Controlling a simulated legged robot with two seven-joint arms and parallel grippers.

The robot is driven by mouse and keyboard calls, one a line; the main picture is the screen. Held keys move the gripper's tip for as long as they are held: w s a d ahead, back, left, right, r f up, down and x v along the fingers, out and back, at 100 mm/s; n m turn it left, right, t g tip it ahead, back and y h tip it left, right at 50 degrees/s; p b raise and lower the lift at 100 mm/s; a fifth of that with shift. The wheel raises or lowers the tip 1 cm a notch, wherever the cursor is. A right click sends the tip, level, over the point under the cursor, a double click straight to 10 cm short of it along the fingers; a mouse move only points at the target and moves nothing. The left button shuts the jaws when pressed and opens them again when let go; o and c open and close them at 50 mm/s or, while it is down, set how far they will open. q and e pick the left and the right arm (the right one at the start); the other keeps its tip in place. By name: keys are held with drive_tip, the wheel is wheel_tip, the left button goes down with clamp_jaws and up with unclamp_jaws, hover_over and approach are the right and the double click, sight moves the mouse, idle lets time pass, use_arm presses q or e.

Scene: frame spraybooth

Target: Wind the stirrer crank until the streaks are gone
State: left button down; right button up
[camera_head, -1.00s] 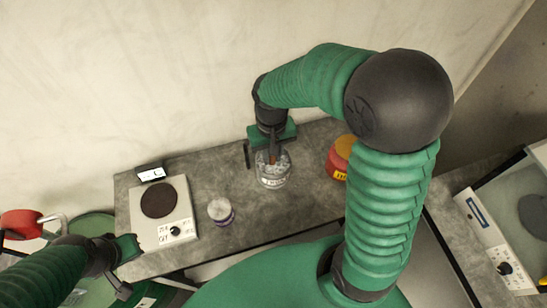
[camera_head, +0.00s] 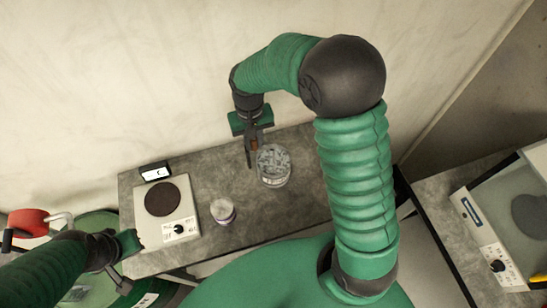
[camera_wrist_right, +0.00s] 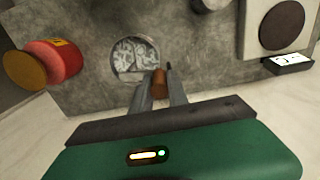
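The stirrer pot (camera_head: 273,167) is a clear round vessel with grey and white streaked contents, standing on the grey bench. It also shows in the right wrist view (camera_wrist_right: 128,55), with streaks still visible. The crank's brown knob (camera_wrist_right: 159,84) sits between the fingers of my right gripper (camera_wrist_right: 160,88), which look closed on it from both sides. In the head view my right gripper (camera_head: 252,152) is at the left rim of the pot. My left gripper (camera_head: 126,268) is at the lower left, away from the pot; its finger gap is unclear.
A hotplate (camera_head: 163,203) with a small display (camera_head: 155,171) stands left on the bench (camera_head: 230,188). A small lidded jar (camera_head: 222,211) stands between hotplate and pot. A red container (camera_wrist_right: 55,62) shows in the wrist view. Another appliance (camera_head: 490,240) stands far right.

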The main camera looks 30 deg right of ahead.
drive_tip(key=shift+o, duration=1.4)
drive_tip(key=shift+s+r+p, duration=0.15)
drive_tip(key=shift+r+p, duration=0.1)
drive_tip(key=shift+p, duration=0.05)
drive_tip(key=shift+f, duration=0.1)
clamp_jaws()
